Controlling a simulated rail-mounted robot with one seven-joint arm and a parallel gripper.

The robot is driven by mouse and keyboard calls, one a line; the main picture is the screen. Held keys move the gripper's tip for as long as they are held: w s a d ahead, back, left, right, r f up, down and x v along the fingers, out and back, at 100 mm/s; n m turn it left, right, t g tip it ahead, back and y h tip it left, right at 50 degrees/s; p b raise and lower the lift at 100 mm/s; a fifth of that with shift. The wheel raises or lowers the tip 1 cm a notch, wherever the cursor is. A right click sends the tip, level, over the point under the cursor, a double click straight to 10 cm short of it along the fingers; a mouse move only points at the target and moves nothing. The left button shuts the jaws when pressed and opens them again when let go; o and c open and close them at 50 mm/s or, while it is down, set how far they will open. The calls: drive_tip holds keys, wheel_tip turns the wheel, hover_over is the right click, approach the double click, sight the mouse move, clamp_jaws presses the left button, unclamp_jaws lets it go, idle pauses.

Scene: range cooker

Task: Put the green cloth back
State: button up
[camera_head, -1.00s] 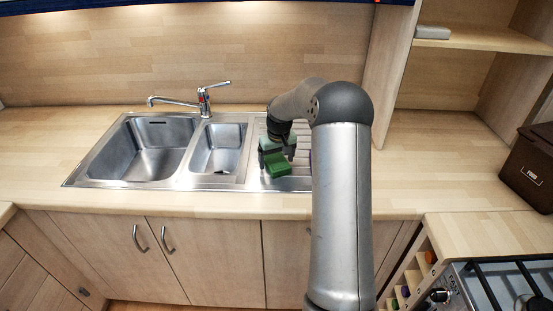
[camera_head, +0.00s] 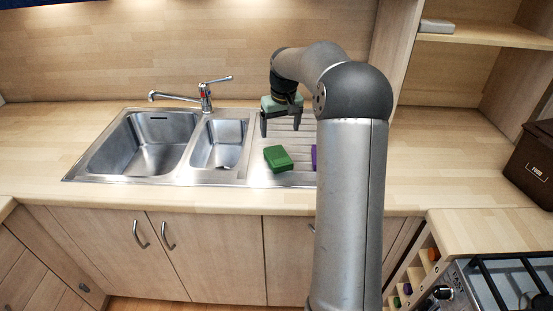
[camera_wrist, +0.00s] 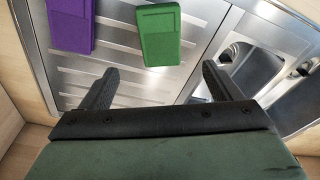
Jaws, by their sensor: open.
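The green cloth (camera_head: 278,158) looks like a folded, thick green block. It lies on the ribbed drainer (camera_head: 255,178) to the right of the small sink basin. It also shows in the wrist view (camera_wrist: 160,35), beyond my fingertips. My gripper (camera_head: 281,122) is open and empty, raised above the drainer and apart from the cloth. In the wrist view my two fingers (camera_wrist: 158,82) are spread wide with nothing between them.
A purple block (camera_wrist: 70,25) lies beside the cloth, mostly hidden by my arm in the head view. The tap (camera_head: 205,95) stands behind the two basins. A cubby rack (camera_head: 420,270) with small coloured items is below the right counter. A brown food box (camera_head: 530,165) stands far right.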

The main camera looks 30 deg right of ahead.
drive_tip(key=s+a+r+n+g, duration=0.1)
drive_tip(key=s+a, duration=1.7)
drive_tip(key=s, duration=0.5)
drive_tip(key=s+a+f, duration=0.1)
drive_tip(key=s+f, duration=0.1)
drive_tip(key=s, duration=0.4)
drive_tip(key=s+a+f, duration=0.2)
drive_tip(key=s, duration=0.4)
drive_tip(key=shift+a, duration=0.3)
drive_tip(key=shift+f, duration=0.1)
